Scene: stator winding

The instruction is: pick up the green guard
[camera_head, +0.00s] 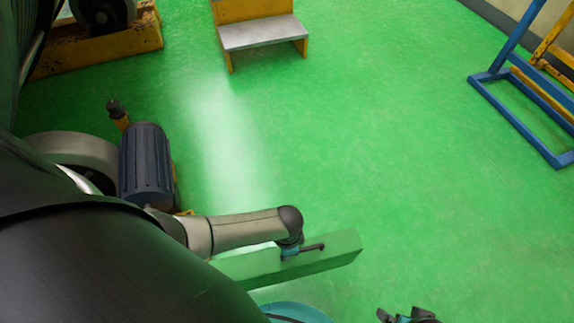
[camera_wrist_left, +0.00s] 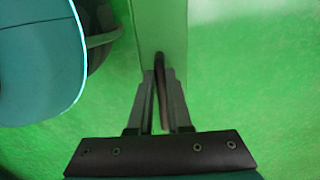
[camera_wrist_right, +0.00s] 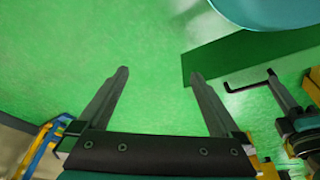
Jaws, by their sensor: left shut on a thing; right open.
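The green guard (camera_head: 335,252) is a long green bar-like box with a dark bent handle on one face. In the head view it lies in front of me at the lower middle, its left part hidden behind my left arm. My left gripper (camera_head: 291,252) is shut on the handle. The left wrist view shows the fingers (camera_wrist_left: 160,85) closed around the dark handle (camera_wrist_left: 161,70), against the guard's face (camera_wrist_left: 158,25). The right wrist view shows the guard (camera_wrist_right: 240,55) beside my right gripper (camera_wrist_right: 160,74), which is open and empty. Its tips (camera_head: 408,317) are low in the head view.
A dark blue finned motor (camera_head: 147,165) stands at the left. A yellow step with a grey top (camera_head: 262,33) and a rusty yellow base (camera_head: 105,48) stand at the back. A blue frame (camera_head: 520,115) is at the right. The green floor (camera_head: 390,130) between is clear.

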